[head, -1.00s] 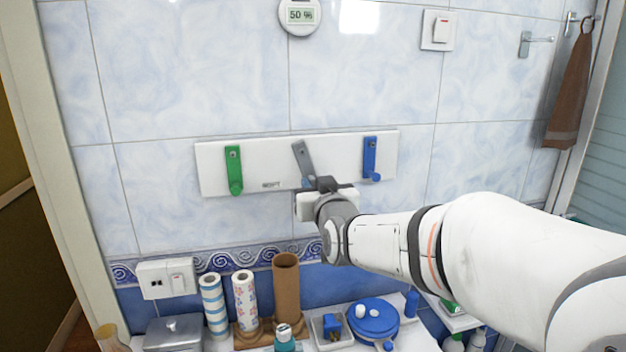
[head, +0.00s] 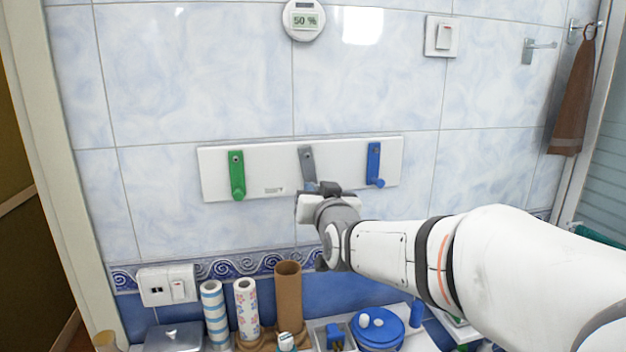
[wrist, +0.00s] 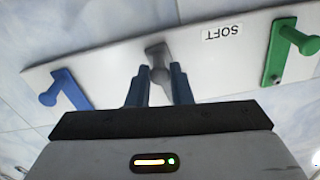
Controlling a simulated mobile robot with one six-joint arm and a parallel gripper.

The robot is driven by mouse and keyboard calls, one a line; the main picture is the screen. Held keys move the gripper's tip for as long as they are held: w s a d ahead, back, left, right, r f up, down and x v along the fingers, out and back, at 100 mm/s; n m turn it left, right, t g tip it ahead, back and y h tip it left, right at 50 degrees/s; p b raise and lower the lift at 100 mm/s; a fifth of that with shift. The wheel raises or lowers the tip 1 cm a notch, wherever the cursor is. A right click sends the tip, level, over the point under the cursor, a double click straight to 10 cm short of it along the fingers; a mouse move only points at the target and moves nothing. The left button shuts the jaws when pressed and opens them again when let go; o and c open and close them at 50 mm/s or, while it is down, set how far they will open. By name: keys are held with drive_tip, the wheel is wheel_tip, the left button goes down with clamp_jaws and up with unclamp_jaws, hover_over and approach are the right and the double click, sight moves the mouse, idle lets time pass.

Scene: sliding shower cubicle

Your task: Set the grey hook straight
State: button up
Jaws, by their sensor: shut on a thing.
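The grey hook (head: 307,163) is on the white rack board (head: 218,178) on the tiled wall, between the green hook (head: 237,175) and the blue hook (head: 374,164). It hangs close to vertical in the head view; its lower end is hidden behind my gripper (head: 318,190). In the wrist view, upside down, the grey hook (wrist: 158,62) has its peg between the two fingers of my gripper (wrist: 160,88), which are shut on it. The green hook (wrist: 285,50) and the blue hook (wrist: 66,89) flank it there. Both look about upright in the head view.
Below, a shelf holds a striped roll (head: 214,312), a flowered roll (head: 246,312), a brown tube (head: 288,300) and a round blue container (head: 378,328). A socket plate (head: 166,286) is at lower left. The wall above the board is clear up to the round gauge (head: 304,19).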

drive_tip(key=shift+s+a+m+b, duration=0.1)
drive_tip(key=shift+a+m+b, duration=0.15)
drive_tip(key=shift+m+b, duration=0.7)
drive_tip(key=o, duration=0.6)
drive_tip(key=shift+b+v, duration=1.05)
drive_tip(key=shift+v, duration=1.95)
